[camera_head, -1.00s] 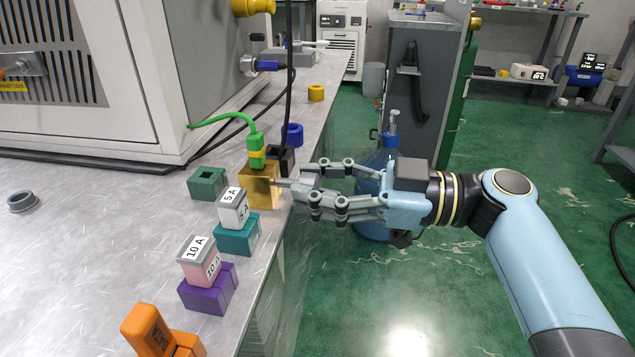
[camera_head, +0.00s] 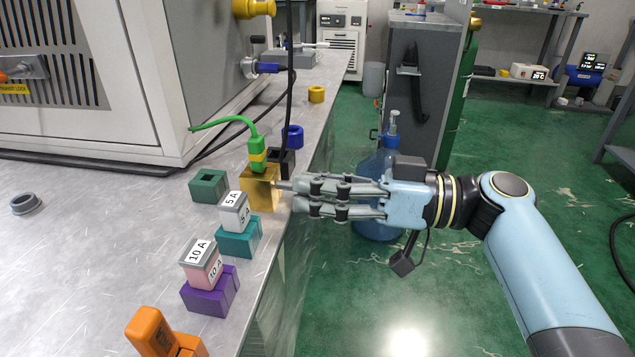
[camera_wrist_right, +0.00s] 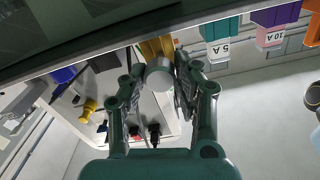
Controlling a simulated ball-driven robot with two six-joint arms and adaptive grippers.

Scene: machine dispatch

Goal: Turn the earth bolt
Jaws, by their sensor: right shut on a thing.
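The earth bolt (camera_head: 284,186) is a short grey shaft that sticks out of the right face of the brass block (camera_head: 258,190). A green and yellow plug (camera_head: 256,152) with a green cable stands upright in the top of this block. My right gripper (camera_head: 300,194) comes in from the right, level with the bolt, and is shut on it; its fingers hide the bolt's outer end. In the right wrist view, the bolt's round grey head (camera_wrist_right: 159,76) sits between the fingertips, in front of the brass block (camera_wrist_right: 152,48). My left gripper is not in view.
Teal (camera_head: 238,240), purple (camera_head: 212,294) and orange (camera_head: 160,335) blocks line the bench edge nearer me. A blue bottle (camera_head: 372,215) stands behind my gripper.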

